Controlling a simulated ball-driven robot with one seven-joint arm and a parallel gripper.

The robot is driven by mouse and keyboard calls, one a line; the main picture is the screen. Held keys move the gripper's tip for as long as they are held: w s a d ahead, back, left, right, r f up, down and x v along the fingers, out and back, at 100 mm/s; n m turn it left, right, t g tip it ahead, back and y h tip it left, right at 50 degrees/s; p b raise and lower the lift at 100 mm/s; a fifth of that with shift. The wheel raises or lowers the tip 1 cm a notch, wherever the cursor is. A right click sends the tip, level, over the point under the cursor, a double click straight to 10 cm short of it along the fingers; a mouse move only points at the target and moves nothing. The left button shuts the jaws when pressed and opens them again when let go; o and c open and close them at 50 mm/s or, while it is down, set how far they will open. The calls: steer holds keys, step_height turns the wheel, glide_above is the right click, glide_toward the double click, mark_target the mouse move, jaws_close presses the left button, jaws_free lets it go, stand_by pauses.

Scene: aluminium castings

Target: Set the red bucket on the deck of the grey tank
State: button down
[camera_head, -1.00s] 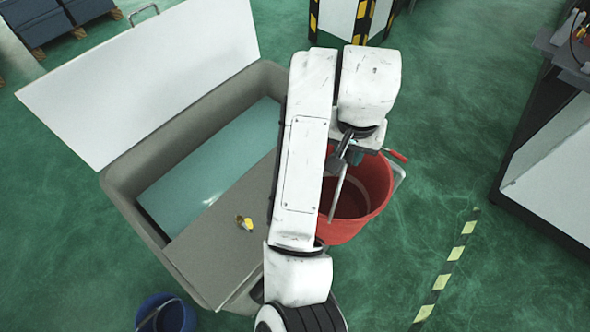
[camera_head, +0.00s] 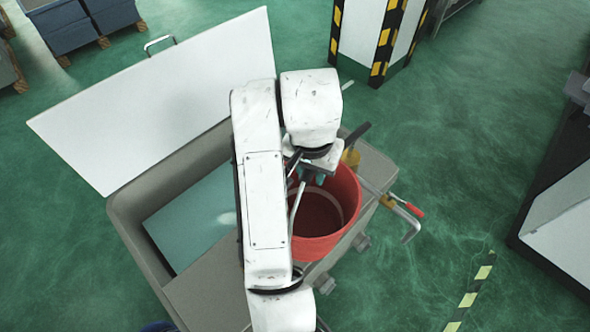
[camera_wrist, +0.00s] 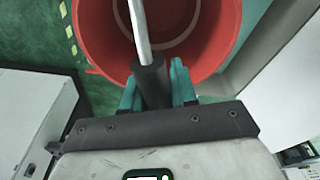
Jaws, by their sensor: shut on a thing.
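The red bucket (camera_head: 340,225) hangs upright by its metal handle from my gripper (camera_head: 312,176). In the wrist view, the teal fingers of my gripper (camera_wrist: 155,90) are shut on the handle's black grip (camera_wrist: 150,80), and the red bucket (camera_wrist: 95,45) is open and looks empty. The grey tank (camera_head: 130,235) stands below and to the left, with teal liquid (camera_head: 195,215) in its open part. In the head view the bucket overlaps the right part of the tank's deck (camera_head: 205,300). I cannot tell whether its base touches the deck. My arm hides the middle of the deck.
A white lid (camera_head: 165,100) stands raised along the tank's far left side. A pipe with a red-handled valve (camera_head: 413,210) juts out right of the bucket. A black-handled object (camera_head: 355,140) is behind it. A black-and-yellow striped post (camera_head: 385,40) stands beyond.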

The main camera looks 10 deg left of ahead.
steer(key=w+a+f+b, duration=0.4)
steer(key=w+f, duration=0.3)
steer(key=f, duration=0.3)
steer(key=shift+w+a+f, duration=0.2)
steer(key=shift+f, duration=0.15)
steer(key=shift+f+b, duration=0.15)
steer(key=shift+b, duration=0.15)
steer(key=c, duration=0.9)
jaws_free()
